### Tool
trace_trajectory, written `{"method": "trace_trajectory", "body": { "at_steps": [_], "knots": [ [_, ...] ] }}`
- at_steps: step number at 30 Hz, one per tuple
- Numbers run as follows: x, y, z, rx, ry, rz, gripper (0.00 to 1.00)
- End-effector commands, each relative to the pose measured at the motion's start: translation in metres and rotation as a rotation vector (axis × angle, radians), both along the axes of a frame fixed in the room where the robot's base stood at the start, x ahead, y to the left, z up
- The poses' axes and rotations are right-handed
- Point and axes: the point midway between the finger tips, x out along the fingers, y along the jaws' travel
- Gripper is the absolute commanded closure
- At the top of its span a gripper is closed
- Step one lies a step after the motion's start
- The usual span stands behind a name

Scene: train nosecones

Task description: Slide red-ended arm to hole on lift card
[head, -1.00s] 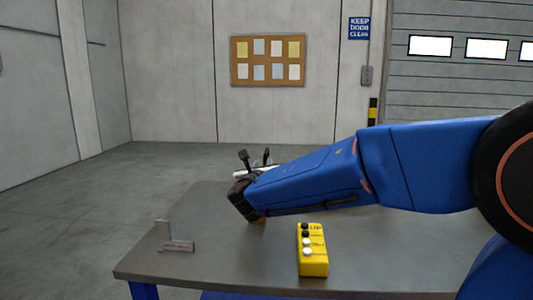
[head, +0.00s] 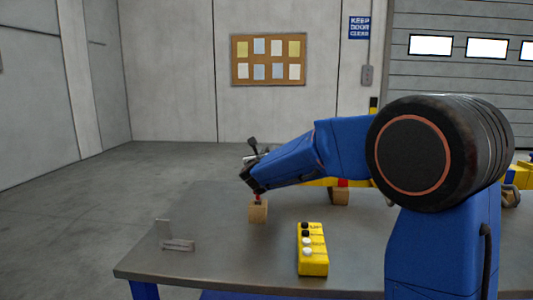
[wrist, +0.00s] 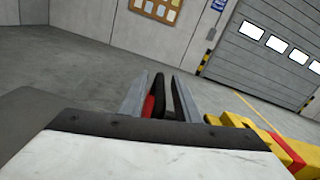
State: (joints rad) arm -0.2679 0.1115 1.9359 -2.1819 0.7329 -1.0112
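My gripper (wrist: 168,98) points away over the table, and its two grey fingers stand apart with a narrow gap between dark inner faces. A red strip (wrist: 149,106) shows beside the left finger; I cannot tell what it belongs to. In the head view the gripper (head: 252,150) is small and partly hidden by my wrist. A yellow bar with a red band (head: 343,183) lies behind my arm; yellow and red parts (wrist: 265,140) also show at the lower right of the wrist view. I cannot make out a hole or surely identify the lift card.
A wooden block (head: 258,212) with a red bit on top stands below my wrist, and another block (head: 340,197) stands under the yellow bar. A yellow button box (head: 312,252) and a grey L-shaped bracket (head: 176,243) are on the grey table (head: 225,265). The front left is clear.

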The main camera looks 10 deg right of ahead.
Motion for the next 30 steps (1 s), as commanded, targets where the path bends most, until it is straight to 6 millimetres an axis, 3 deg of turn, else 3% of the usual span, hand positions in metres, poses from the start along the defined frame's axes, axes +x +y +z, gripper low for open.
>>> {"method": "trace_trajectory", "body": {
  "at_steps": [8,11,12,20,26,30],
  "knots": [
    [0.001,0.0,0.0,0.0,0.0,0.0,0.73],
    [0.001,0.0,0.0,0.0,0.0,0.0,0.97],
    [0.001,0.0,0.0,0.0,0.0,0.0,1.0],
    [0.002,0.005,0.0,-0.001,0.0,0.001,1.0],
    [0.013,0.037,0.0,0.0,0.0,0.004,1.0],
    [0.023,0.071,0.0,0.0,-0.001,0.006,1.0]
  ]
}}
